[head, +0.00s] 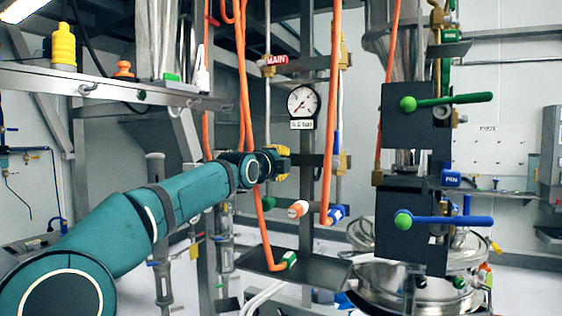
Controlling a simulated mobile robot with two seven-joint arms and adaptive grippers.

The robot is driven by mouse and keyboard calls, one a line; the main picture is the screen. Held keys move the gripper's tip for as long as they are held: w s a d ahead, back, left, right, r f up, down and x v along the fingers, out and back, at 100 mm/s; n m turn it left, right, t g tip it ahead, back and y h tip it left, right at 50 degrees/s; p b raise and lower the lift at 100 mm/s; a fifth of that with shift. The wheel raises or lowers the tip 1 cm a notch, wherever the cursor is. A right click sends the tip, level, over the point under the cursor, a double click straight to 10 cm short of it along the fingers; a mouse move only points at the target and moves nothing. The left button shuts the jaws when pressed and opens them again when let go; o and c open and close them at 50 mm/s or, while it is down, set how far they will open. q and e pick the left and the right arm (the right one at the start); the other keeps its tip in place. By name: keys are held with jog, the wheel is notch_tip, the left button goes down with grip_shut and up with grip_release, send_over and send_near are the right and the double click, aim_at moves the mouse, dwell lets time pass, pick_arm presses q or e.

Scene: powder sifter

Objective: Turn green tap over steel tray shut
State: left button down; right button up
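A grey steel tray (325,268) sits low in the middle. A green-collared hose end (288,259) rests at the tray. My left arm comes in from the left, and its gripper (281,162) is above the small green fitting, apart from it. The gripper is seen from behind and partly covered by the wrist, so its fingers do not show clearly. My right gripper is not in view.
A green lever (450,101) and a blue lever (446,220) stick out right from dark valve blocks. Orange hoses (330,120) hang around the gripper. A pressure gauge (303,102) is just above it. Steel pots (395,285) stand at lower right.

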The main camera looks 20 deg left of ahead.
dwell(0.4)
pick_arm(q)
jog(key=c, duration=0.8)
grip_release()
jog(key=shift+w, duration=0.1)
jog(key=shift+s+a, duration=0.15)
jog(key=shift+s, duration=1.75)
jog(key=shift+s+a, duration=0.15)
jog(key=shift+s, duration=1.75)
jog(key=shift+f, duration=0.1)
